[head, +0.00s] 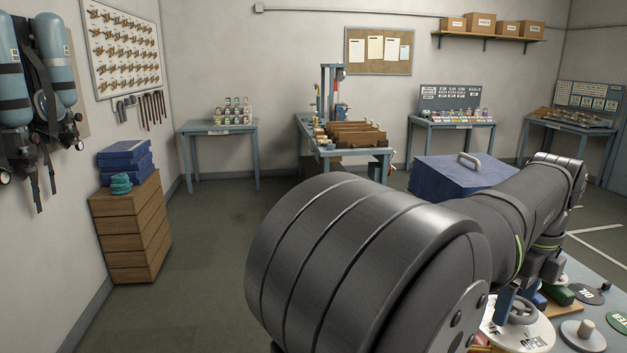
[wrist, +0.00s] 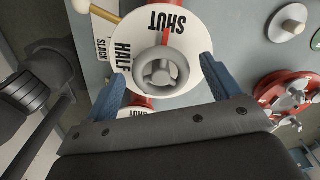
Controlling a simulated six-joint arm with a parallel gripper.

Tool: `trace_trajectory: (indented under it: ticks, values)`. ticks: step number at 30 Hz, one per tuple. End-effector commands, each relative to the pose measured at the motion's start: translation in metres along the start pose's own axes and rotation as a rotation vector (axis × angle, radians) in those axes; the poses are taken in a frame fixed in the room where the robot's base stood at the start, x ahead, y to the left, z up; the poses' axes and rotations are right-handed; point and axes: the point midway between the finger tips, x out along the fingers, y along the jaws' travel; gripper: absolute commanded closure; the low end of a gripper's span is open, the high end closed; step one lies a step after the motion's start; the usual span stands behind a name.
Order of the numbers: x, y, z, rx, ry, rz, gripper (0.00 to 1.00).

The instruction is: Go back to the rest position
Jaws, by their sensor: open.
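My gripper (wrist: 162,66) shows in the wrist view with its two blue fingers spread apart. A grey handwheel (wrist: 161,69) is between the fingers, with a visible gap on both sides. In the head view my arm crosses the foreground and hides most of the gripper.
A blue box (head: 440,178) stands behind my arm.

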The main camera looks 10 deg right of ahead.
Motion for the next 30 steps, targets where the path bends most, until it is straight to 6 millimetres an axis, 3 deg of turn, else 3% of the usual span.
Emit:
trace_trajectory:
  ticks: [30]
  values:
    - [-0.0005, 0.0034, -0.0015, -0.810, 0.000, 0.000, 0.18]
